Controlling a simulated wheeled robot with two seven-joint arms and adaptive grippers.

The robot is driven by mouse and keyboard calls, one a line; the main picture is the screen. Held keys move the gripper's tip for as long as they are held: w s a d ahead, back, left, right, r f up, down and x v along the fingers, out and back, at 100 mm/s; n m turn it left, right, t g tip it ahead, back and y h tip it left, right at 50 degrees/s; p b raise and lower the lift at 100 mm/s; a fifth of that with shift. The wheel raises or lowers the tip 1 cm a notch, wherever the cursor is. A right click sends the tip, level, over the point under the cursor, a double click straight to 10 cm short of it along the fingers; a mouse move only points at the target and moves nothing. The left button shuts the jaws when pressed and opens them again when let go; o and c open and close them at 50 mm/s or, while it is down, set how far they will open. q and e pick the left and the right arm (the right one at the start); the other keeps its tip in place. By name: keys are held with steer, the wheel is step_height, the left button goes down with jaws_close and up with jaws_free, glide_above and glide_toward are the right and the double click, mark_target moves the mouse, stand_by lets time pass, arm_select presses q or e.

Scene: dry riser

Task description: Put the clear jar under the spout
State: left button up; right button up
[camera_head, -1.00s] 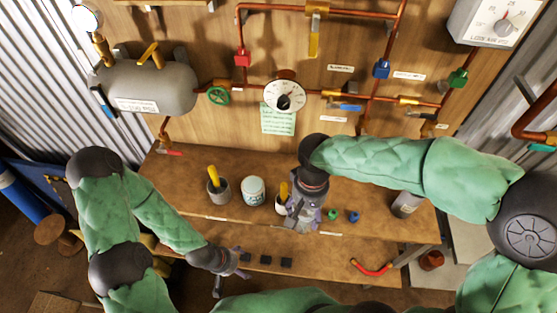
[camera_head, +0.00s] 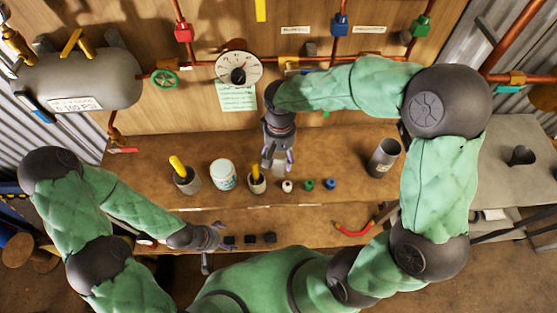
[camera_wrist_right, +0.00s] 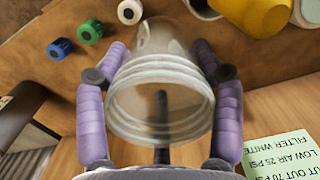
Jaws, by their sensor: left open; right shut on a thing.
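The clear jar (camera_wrist_right: 160,105) is between the purple fingers of my right gripper (camera_wrist_right: 160,60), its threaded mouth facing the wrist camera. In the head view my right gripper (camera_head: 277,160) points down over the back of the bench; the jar is hard to make out there. My left gripper (camera_head: 212,238) is open and empty near the bench's front left. A short copper drain pipe with a red-handled valve (camera_head: 122,150) hangs below the grey tank (camera_head: 80,80) at the left. I cannot tell whether its end is the spout.
On the bench (camera_head: 330,160) stand a cup with a yellow handle (camera_head: 186,180), a white tub (camera_head: 223,175), a second yellow-handled cup (camera_head: 257,182), small white, green and blue pieces (camera_head: 309,184), and a grey cylinder (camera_head: 383,157). The bench's left part is clear. A gauge (camera_head: 238,68) is behind.

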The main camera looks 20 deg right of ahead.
steer(key=shift+w+d+f, duration=0.15)
steer(key=shift+w+f, duration=0.3)
steer(key=shift+f, duration=0.1)
steer(key=shift+w+d+f, duration=0.15)
steer(key=shift+w+f, duration=0.25)
steer(key=shift+f, duration=0.15)
steer(key=shift+w+f+b, duration=0.15)
steer(key=shift+f+b, duration=0.6)
steer(key=shift+f, duration=0.85)
steer(key=shift+f, duration=0.1)
steer(key=o, duration=1.4)
steer(key=shift+c, duration=0.2)
